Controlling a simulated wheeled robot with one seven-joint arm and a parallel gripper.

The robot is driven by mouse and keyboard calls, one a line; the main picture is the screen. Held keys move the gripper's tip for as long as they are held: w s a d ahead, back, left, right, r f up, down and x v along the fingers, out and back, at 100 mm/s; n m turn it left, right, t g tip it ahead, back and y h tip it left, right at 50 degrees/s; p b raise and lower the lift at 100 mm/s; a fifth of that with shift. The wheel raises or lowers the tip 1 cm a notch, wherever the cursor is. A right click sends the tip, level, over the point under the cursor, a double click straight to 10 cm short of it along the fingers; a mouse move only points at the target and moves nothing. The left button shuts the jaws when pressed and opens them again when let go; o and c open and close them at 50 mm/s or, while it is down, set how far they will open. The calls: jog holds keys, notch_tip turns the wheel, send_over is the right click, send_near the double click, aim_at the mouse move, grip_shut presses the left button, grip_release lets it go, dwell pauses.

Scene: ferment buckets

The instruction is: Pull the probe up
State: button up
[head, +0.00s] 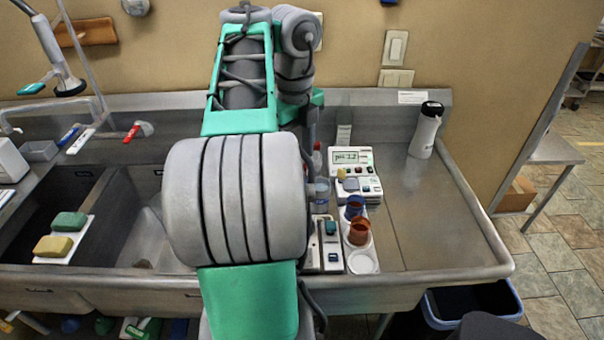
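A white meter (358,172) with a lit green display stands on the steel counter, just right of my arm. I cannot make out a probe for certain; it may be hidden behind my arm. A blue cup (354,207) and an orange-brown cup (359,233) stand in a white holder (362,262) in front of the meter. The holder's front place looks white and empty. My arm's large grey and green links fill the middle of the head view. My gripper does not show, so its place and what it holds cannot be told.
A grey box with a teal button (330,228) sits left of the cups. A clear bottle (321,190) stands partly behind my arm. Sponges (54,246) rest by the sink at left. The right counter is clear.

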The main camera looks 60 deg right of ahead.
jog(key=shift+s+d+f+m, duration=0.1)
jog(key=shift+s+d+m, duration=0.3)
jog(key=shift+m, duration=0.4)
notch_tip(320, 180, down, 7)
jog(key=b, duration=0.7)
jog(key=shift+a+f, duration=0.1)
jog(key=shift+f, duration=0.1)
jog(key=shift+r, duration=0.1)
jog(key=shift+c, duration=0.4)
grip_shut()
